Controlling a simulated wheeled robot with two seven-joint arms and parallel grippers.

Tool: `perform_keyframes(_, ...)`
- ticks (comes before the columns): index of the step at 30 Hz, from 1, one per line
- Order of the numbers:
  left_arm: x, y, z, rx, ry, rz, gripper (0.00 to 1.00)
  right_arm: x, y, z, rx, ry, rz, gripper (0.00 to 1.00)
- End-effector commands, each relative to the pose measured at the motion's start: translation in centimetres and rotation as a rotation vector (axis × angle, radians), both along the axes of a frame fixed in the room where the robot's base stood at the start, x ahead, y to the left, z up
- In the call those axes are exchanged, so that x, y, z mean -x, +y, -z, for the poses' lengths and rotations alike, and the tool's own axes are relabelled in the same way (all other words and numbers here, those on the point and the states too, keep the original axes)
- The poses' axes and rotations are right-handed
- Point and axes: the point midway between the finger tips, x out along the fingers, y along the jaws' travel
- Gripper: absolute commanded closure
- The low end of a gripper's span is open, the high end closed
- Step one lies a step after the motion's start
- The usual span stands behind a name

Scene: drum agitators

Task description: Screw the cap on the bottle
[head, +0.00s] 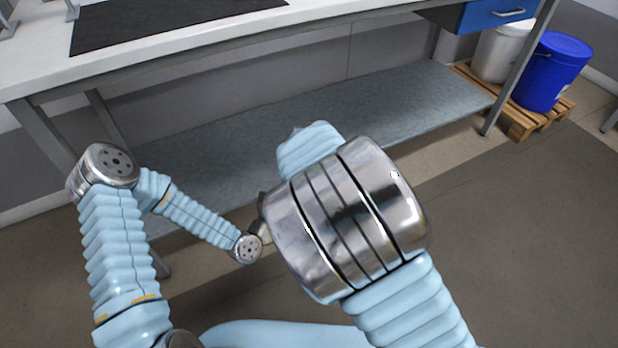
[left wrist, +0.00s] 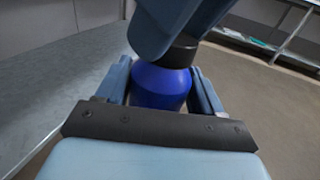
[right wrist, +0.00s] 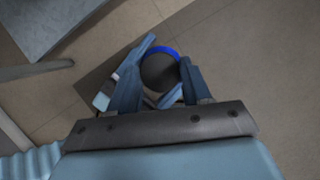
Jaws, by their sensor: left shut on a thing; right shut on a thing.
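The blue bottle (left wrist: 160,90) is between the fingers of my left gripper (left wrist: 161,76), which is shut on it. A dark round cap (right wrist: 160,73) is between the fingers of my right gripper (right wrist: 159,68), which is shut on it. In the right wrist view a blue rim of the bottle (right wrist: 168,51) shows behind the cap. In the left wrist view the dark cap (left wrist: 183,54) meets the bottle's top, partly covered by a right finger. I cannot tell how far the cap is seated. My arm hides both grippers, bottle and cap in the head view.
A bench with a white top (head: 40,68) and a lower grey shelf (head: 400,105) stands ahead. A blue drum (head: 552,75) and a white bucket (head: 500,52) stand on a wooden pallet (head: 525,122) at right.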

Motion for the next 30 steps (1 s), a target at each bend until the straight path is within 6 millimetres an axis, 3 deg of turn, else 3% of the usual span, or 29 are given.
perform_keyframes(1, -0.2, 0.0, -0.5, 0.007, -0.016, -0.004, 1.00, 0.2, -0.6, 0.8, 0.030, 0.014, 0.069, 0.79)
perform_keyframes(6, -0.3, 0.1, -0.7, 0.009, -0.020, -0.007, 1.00, 0.1, -0.4, 0.2, 0.013, 0.000, 0.207, 0.80)
perform_keyframes(17, -0.3, 0.2, -0.5, 0.007, -0.013, -0.009, 1.00, -0.1, 0.0, -0.4, -0.006, -0.012, 0.233, 0.80)
perform_keyframes(18, -0.3, 0.2, -0.4, 0.007, -0.012, -0.009, 1.00, -0.1, 0.0, -0.4, -0.006, -0.012, 0.233, 0.51)
perform_keyframes(22, -0.3, 0.2, -0.4, 0.007, -0.012, -0.008, 1.00, -0.1, 0.1, -0.4, -0.007, -0.013, 0.230, 0.31)
perform_keyframes(23, -0.2, 0.2, -0.4, 0.007, -0.012, -0.007, 1.00, -0.1, 0.1, -0.4, -0.007, -0.013, 0.230, 0.27)
perform_keyframes(30, -0.2, 0.1, -0.4, 0.006, -0.012, -0.005, 1.00, -0.1, 0.2, -0.4, -0.007, -0.014, 0.228, 0.27)
